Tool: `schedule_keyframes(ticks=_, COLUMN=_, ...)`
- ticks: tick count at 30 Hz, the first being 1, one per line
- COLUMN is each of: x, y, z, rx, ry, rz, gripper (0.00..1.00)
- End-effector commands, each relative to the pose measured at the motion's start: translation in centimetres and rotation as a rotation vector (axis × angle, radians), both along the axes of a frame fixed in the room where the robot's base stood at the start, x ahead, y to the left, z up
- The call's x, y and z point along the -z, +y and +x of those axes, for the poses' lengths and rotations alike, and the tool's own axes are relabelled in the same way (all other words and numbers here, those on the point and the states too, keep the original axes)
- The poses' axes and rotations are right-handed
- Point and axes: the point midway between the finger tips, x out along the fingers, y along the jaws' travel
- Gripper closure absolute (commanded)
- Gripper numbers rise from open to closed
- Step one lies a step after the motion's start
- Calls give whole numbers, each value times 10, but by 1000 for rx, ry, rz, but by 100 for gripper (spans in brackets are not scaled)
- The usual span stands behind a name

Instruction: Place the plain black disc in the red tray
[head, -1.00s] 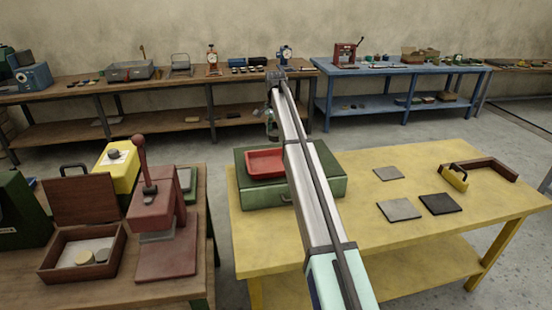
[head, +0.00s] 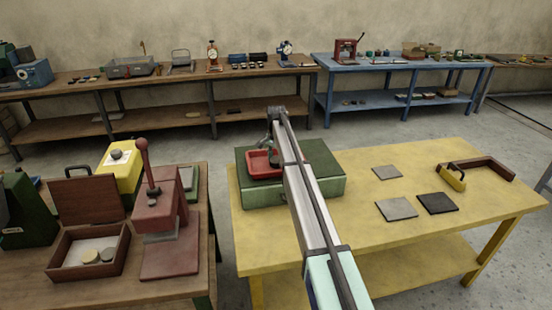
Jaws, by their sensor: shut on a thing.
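The red tray (head: 257,164) sits on top of a green metal case (head: 325,172) at the left end of the yellow table. My gripper (head: 271,146) points down over the tray's back part, at the end of my outstretched arm. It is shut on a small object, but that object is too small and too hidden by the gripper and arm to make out. I cannot see a plain black disc anywhere for sure. My arm covers the right side of the tray.
Two grey square plates (head: 397,208) and a dark one (head: 437,203) lie on the yellow table (head: 290,240). A brown angled piece (head: 488,168) is at its right. On the left bench, an open brown box (head: 62,262) holds two pale discs beside a red press (head: 170,230).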

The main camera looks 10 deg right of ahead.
Motion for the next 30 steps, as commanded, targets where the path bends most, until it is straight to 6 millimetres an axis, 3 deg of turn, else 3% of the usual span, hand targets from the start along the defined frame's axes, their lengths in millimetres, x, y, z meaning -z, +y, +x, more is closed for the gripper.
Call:
schedule_keyframes(ticks=9, x=3, y=0, z=0, rx=0, ry=0, rz=0, gripper=75)
schedule_keyframes(ticks=10, x=3, y=0, z=0, rx=0, ry=0, rz=0, gripper=36)
schedule_keyframes(ticks=12, x=2, y=0, z=0, rx=0, ry=0, rz=0, gripper=15)
schedule_keyframes(ticks=23, x=1, y=0, z=0, rx=0, ry=0, rz=0, gripper=15)
schedule_keyframes(ticks=30, x=-20, y=0, z=1, rx=0, ry=-1, rz=0, gripper=15)
